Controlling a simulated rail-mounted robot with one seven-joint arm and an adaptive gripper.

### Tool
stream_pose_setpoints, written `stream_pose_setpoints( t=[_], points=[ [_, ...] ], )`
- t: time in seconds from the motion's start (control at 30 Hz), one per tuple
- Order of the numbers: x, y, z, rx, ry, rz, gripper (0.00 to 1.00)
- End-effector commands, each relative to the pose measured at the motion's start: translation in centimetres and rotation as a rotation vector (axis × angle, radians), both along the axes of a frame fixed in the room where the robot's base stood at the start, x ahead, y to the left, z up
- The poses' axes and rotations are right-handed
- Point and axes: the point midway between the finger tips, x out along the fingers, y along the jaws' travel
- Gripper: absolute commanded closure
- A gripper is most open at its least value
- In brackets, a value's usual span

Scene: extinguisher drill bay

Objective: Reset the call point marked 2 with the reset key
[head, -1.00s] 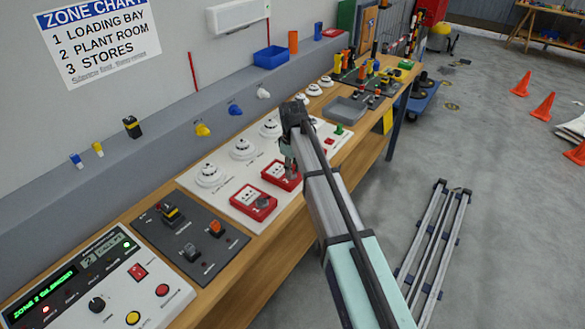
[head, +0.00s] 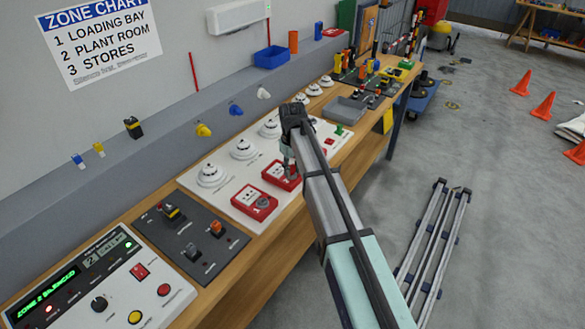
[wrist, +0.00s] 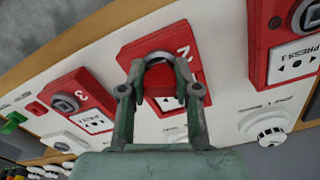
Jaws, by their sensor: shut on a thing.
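The call point marked 2 (wrist: 128,55) is a red box with a white face on a white panel. It also shows in the head view (head: 272,173), partly behind my arm. My gripper (wrist: 160,78) is over it, with its fingers shut on the grey reset key (wrist: 158,57) at the front end of the box. The fingers hide part of the key and face, so I cannot tell how far the key is turned. In the head view my gripper (head: 288,165) points down at this box.
Call point 3 (wrist: 90,90) and another call point (wrist: 285,65) flank it closely, each with a grey key. Round white detectors (head: 243,149) stand behind. An alarm panel (head: 95,285) reads zone 2 silenced.

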Motion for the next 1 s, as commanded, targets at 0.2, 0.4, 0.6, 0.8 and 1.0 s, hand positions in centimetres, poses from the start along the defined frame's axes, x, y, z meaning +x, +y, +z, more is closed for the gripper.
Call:
stream_pose_setpoints(
  t=[0.2, 0.4, 0.6, 0.8, 1.0],
  points=[
    [-0.01, 0.02, 0.00, 0.000, 0.000, -0.028, 0.88],
    [-0.02, 0.05, 0.06, 0.000, 0.000, -0.070, 0.88],
    [-0.06, 0.12, 0.07, 0.000, 0.000, -0.210, 0.88],
    [-0.06, 0.13, 0.01, 0.001, -0.001, -0.230, 0.88],
    [-0.07, 0.16, 0.08, 0.000, 0.000, -0.283, 0.88]
  ],
)
